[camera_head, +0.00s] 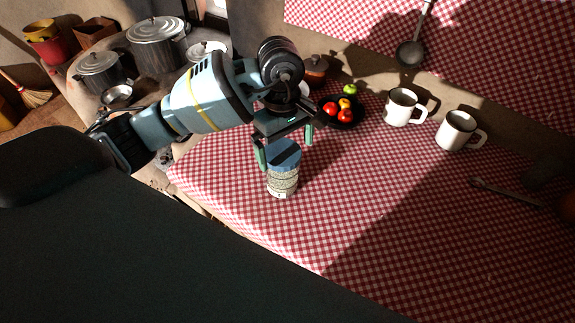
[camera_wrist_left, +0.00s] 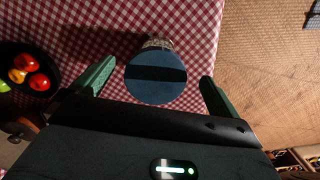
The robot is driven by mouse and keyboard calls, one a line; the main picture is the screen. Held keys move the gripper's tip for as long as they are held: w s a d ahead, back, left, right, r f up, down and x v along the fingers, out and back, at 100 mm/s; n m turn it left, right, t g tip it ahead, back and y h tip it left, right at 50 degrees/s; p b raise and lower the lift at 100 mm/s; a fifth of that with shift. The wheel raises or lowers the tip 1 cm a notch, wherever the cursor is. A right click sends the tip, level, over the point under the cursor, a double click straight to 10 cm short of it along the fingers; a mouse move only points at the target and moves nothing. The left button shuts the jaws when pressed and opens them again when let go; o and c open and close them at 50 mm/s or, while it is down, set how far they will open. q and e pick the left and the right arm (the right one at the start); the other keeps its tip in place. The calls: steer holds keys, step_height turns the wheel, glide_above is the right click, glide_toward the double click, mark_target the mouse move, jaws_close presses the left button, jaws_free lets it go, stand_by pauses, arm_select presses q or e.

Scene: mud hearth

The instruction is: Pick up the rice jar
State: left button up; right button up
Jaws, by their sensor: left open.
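The rice jar (camera_head: 283,181) stands upright on the checked table, with a blue lid (camera_head: 284,152) and a pale, grain-patterned body. My left gripper (camera_head: 284,148) is open above the jar, pointing down, with its fingers near the lid. In the left wrist view, the round blue lid (camera_wrist_left: 156,77) shows between the two green fingers, with a gap on each side. A dark band crosses the lid there. Most of the jar's body is hidden under the lid in that view. My right gripper is not in view.
A dark bowl of fruit (camera_head: 350,121) sits behind the jar; it also shows in the left wrist view (camera_wrist_left: 50,88). Two white mugs (camera_head: 402,108) (camera_head: 457,131) stand to the right. A spoon (camera_head: 508,193) lies at the far right. The table (camera_head: 330,200) right of the jar is clear.

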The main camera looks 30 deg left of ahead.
mark_target(282, 152)
arm_select(q)
steer(key=shift+w+a+r+y, duration=0.2)
steer(key=shift+a+r, duration=0.05)
steer(key=shift+a, duration=0.15)
steer(key=shift+w+a+r+y, duration=0.15)
steer(key=shift+a+r+y, duration=0.1)
steer(key=shift+a, duration=0.1)
steer(key=shift+f, duration=1.25)
steer(key=shift+w+f+p, duration=0.1)
steer(key=shift+f+p, duration=0.2)
steer(key=shift+f, duration=2.35)
steer(key=c, duration=1.2)
steer(key=shift+c, duration=0.2)
steer(key=shift+w+r, duration=0.1)
steer(key=shift+r, duration=0.05)
